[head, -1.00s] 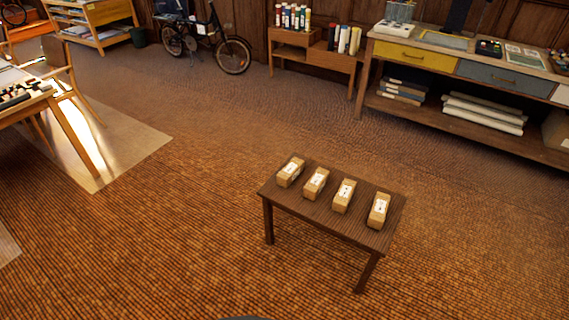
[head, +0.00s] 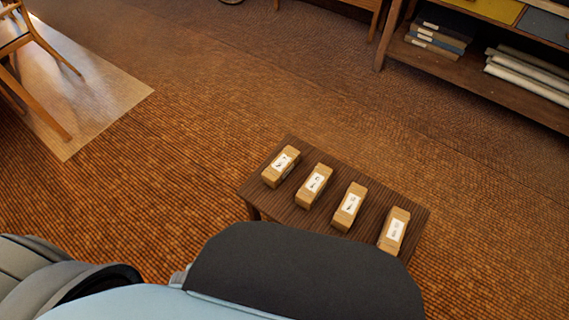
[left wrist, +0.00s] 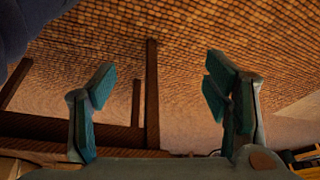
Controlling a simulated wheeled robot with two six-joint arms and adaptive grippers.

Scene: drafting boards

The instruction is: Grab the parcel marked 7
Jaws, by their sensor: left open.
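Several tan parcels with white labels lie in a row on a small dark wooden table (head: 262,184): the leftmost parcel (head: 281,167), a second parcel (head: 314,186), a third parcel (head: 348,207) and the rightmost parcel (head: 394,231). The marks on the labels are too small to read, so I cannot tell which is 7. My left gripper (left wrist: 160,76) shows in the left wrist view, its fingers wide apart with nothing between them. No parcel is clearly seen there. Neither gripper shows in the head view.
My own body covers the bottom of the head view and hides the table's near part. A shelf unit (head: 470,70) with rolls and books stands at the back right. A wooden chair (head: 30,50) stands at the far left. The floor between is clear.

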